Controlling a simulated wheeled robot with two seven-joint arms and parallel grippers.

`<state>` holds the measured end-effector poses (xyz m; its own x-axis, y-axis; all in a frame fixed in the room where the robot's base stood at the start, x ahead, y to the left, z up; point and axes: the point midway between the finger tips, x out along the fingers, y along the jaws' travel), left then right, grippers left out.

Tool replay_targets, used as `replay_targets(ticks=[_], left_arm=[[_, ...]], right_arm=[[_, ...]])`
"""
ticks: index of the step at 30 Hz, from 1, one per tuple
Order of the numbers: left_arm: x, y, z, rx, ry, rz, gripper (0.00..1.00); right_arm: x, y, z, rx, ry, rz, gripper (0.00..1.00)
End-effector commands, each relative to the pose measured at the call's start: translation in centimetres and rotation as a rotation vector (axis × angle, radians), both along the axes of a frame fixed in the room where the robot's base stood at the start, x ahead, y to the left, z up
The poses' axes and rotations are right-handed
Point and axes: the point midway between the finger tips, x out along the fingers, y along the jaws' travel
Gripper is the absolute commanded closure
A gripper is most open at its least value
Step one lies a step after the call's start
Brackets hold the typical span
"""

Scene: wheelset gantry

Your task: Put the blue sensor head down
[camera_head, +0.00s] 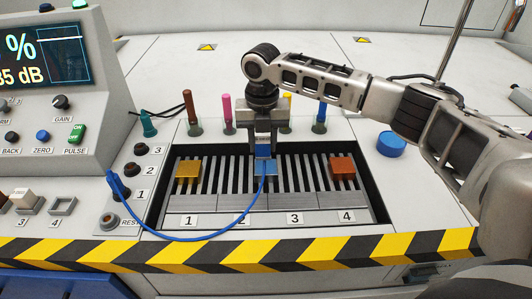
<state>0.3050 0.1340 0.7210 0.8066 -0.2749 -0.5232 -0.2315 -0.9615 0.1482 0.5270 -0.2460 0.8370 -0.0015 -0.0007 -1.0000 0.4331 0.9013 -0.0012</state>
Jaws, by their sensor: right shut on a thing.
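The blue sensor head (264,168) is a small blue block with a blue cable leaving its front. It is at the slotted tray (295,200), in the middle-left part, behind the labels 2 and 3. My right gripper (263,150) points straight down from above and is shut on the top of the blue head. The head looks upright and low among the tray's bars; I cannot tell whether it bears on them. A gold head (188,169) sits behind label 1 and an orange head (343,166) behind label 4. My left gripper is out of view.
The blue cable (190,239) loops over the panel's front to a blue plug (115,185) near socket 1. Several coloured pens (228,112) stand behind the tray. A console (55,85) stands left.

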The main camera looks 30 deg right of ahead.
Motion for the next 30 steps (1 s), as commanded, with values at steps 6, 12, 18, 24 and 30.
replay_targets(ticks=[6, 12, 18, 24, 30], left_arm=[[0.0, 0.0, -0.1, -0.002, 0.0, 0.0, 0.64], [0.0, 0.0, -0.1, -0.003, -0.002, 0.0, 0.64], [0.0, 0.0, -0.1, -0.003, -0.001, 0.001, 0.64], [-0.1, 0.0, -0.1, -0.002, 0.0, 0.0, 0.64], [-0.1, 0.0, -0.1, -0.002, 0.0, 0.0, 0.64]], right_arm=[[0.4, -1.2, -1.9, -0.001, 0.0, -0.002, 0.93], [0.3, -1.1, -4.2, 0.0, -0.001, 0.0, 0.93], [0.4, -1.1, -4.3, 0.0, -0.002, 0.0, 0.93], [0.3, -1.0, -4.6, 0.0, -0.001, -0.001, 0.65], [0.3, -1.0, -4.6, 0.0, -0.001, -0.001, 0.46]])
